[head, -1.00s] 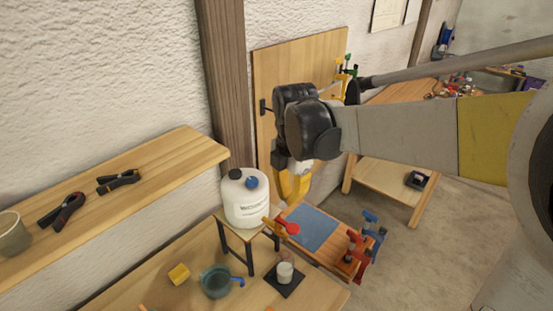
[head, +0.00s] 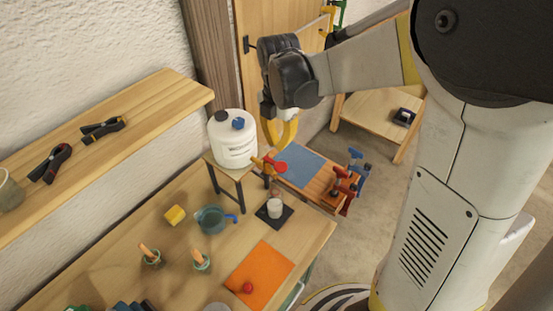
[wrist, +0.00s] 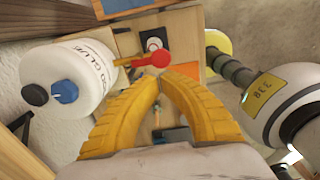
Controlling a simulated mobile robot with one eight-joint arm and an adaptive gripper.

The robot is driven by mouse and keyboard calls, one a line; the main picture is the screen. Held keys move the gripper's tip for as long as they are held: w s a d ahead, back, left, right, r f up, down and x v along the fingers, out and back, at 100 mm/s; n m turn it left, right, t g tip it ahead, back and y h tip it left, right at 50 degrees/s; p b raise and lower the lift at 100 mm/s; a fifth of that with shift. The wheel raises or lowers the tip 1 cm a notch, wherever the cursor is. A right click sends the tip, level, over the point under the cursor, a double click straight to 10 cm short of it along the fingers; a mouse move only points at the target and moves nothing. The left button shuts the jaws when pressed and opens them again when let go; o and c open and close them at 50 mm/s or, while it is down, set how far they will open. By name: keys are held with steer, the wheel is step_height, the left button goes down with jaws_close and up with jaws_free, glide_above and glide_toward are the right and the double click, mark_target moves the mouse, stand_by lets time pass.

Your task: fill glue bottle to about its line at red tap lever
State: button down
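A large white glue container (head: 232,140) with a blue cap stands on a small wooden stand (head: 226,171). It also shows in the wrist view (wrist: 75,75). Its tap has a red lever (head: 280,167), seen in the wrist view (wrist: 157,58) just beyond my fingertips. A small white bottle (head: 274,208) stands on a black pad (head: 268,221) below the tap; it shows partly behind the lever in the wrist view (wrist: 153,44). Its line and fill level are too small to tell. My gripper (head: 283,148) has yellow fingers whose tips meet (wrist: 160,76), with nothing visible between them, above the lever.
A teal mug (head: 211,219), a yellow block (head: 174,215), brush pots (head: 200,261) and an orange mat (head: 258,274) are on the bench. Red and blue clamps (head: 347,180) stand by a blue mat (head: 302,166). A shelf (head: 120,115) with pliers runs along the wall.

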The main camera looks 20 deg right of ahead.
mark_target(278, 167)
step_height(278, 167, down, 9)
steer(key=shift+r, duration=0.2)
